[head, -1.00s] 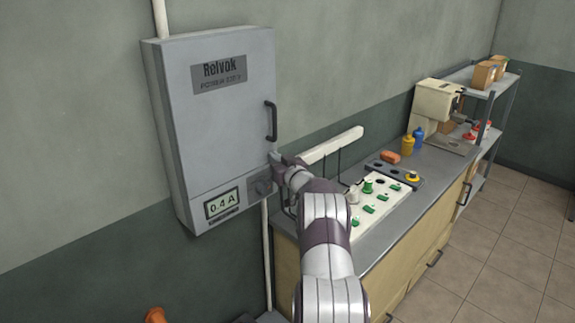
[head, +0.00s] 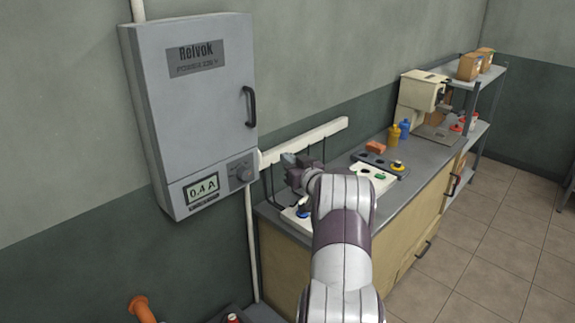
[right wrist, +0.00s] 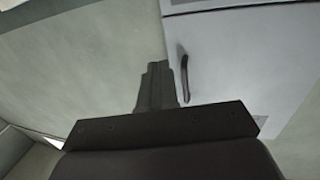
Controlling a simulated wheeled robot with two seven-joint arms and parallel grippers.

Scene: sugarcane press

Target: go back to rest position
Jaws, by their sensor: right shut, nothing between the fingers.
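My right gripper (head: 290,160) is shut and empty. In the head view it is in front of the bench's back rail, to the right of the grey power box (head: 200,90) and apart from it. The box door is shut, with a dark handle (head: 249,106) on its right side. In the right wrist view the shut fingers (right wrist: 157,85) show against the wall, left of the box's handle (right wrist: 184,78). My left gripper is not in view.
My right arm hides part of the bench (head: 275,222) and its white control panel. Yellow and blue bottles (head: 393,134), an orange block (head: 376,147) and a cream machine (head: 422,92) stand farther back. An orange object (head: 141,308) is at the lower left.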

